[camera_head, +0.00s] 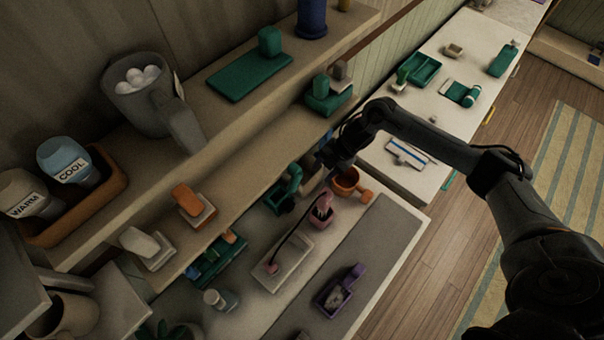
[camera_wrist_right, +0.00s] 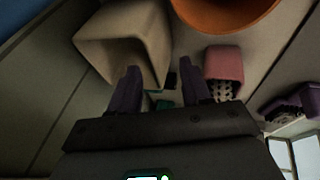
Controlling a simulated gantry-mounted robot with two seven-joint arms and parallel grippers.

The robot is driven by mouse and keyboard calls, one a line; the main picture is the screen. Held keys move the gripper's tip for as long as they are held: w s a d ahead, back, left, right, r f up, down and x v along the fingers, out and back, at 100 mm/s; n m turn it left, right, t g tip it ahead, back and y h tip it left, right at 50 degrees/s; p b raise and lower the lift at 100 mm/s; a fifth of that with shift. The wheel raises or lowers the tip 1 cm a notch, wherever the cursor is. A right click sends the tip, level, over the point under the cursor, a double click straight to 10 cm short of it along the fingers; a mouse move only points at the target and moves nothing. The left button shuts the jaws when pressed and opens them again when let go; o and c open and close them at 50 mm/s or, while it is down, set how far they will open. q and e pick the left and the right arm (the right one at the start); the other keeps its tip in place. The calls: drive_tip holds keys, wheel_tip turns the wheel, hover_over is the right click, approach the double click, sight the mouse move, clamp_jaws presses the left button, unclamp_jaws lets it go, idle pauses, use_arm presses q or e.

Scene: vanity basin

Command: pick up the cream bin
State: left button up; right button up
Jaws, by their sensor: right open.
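The cream bin (camera_wrist_right: 128,38) shows in the right wrist view at the upper left, as a square, open-mouthed beige container. In the head view I cannot make it out; my right gripper and arm may hide it. My right gripper (camera_wrist_right: 160,88) is open, with its two dark fingers apart. The left finger overlaps the near side of the bin in the picture; I cannot tell whether they touch. Nothing shows held between the fingers. In the head view the right gripper (camera_head: 332,156) hangs low by the back of the counter. My left gripper is not in view.
An orange bowl (camera_head: 345,181) and a pink holder (camera_head: 321,213) stand close to the right gripper. A green item (camera_head: 284,191) is left of them. A shelf (camera_head: 225,110) runs along the wall.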

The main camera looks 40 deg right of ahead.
sight(316, 176)
drive_tip(key=x, duration=0.2)
drive_tip(key=p+x, duration=0.1)
drive_tip(key=x, duration=0.1)
drive_tip(key=shift+w+a+r, duration=0.1)
drive_tip(key=shift+a+r, duration=0.05)
drive_tip(key=shift+a, duration=0.2)
drive_tip(key=shift+w+a+f, duration=0.1)
drive_tip(key=shift+f, duration=0.3)
drive_tip(key=shift+f, duration=0.2)
clamp_jaws()
idle(0.3)
drive_tip(key=shift+w+r, duration=0.1)
drive_tip(key=shift+r, duration=0.05)
idle(1.1)
